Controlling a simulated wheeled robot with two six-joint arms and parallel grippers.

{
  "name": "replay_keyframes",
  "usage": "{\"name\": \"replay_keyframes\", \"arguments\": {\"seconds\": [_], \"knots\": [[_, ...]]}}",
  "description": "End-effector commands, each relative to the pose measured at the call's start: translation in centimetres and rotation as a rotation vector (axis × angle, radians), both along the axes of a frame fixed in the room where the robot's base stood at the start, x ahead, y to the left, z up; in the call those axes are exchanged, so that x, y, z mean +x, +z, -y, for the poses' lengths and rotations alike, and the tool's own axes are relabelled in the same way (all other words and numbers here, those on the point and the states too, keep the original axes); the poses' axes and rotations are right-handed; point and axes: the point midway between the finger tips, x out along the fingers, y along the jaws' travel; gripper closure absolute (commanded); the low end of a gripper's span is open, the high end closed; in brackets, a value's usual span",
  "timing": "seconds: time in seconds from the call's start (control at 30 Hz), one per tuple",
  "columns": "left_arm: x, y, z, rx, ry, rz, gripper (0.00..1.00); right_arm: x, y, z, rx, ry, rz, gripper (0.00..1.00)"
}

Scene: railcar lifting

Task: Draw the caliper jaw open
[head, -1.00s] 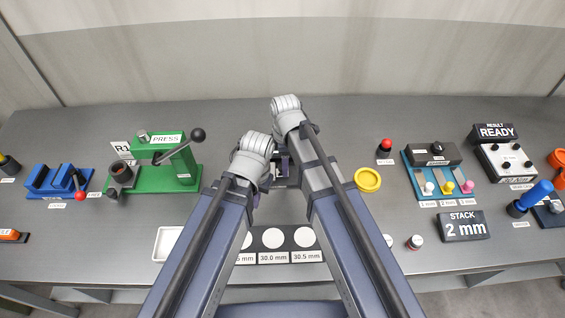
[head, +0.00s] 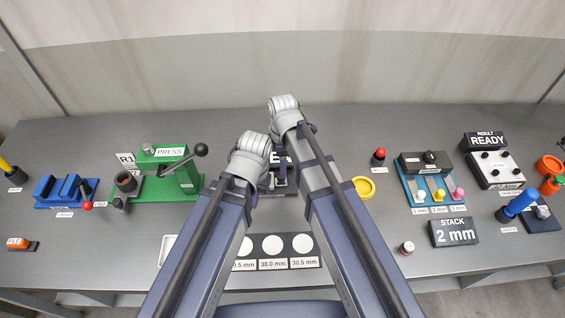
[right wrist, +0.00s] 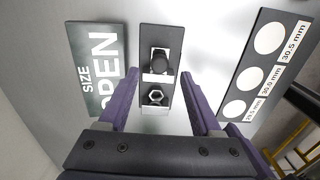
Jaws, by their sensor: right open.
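The caliper is a dark plate (right wrist: 175,38) carrying a black block (right wrist: 160,61) and a metal hex nut (right wrist: 156,97) in the right wrist view. A dark sign reading SIZE OPEN (right wrist: 97,70) stands beside it. My right gripper (right wrist: 157,66) is open. Its two purple fingers lie on either side of the plate, with the block and nut between them; I cannot tell whether they touch. In the head view my right gripper (head: 282,167) is partly hidden by my arms, which also cover much of the caliper. My left gripper does not show.
A size card with white circles (head: 273,264) lies in front of the caliper. The green press (head: 170,183) and blue block (head: 62,191) stand left. Grey table is free behind.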

Motion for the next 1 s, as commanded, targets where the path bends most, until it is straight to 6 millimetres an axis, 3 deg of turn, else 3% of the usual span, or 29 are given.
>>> {"name": "replay_keyframes", "arguments": {"seconds": [0.03,0.2,0.77,0.87,1.0], "knots": [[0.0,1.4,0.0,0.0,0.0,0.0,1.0,0.0,1.4,0.0,0.0,0.0,0.0,0.34],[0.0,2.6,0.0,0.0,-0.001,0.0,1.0,0.0,2.6,0.0,-0.001,0.0,0.0,0.34],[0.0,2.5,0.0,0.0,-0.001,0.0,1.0,0.0,2.5,0.1,-0.001,-0.003,0.0,0.34],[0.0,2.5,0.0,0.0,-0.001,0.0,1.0,-0.4,2.5,0.8,0.0,-0.065,0.003,0.34],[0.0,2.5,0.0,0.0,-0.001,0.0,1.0,-1.7,2.5,4.0,0.006,-0.358,0.015,0.34]]}}
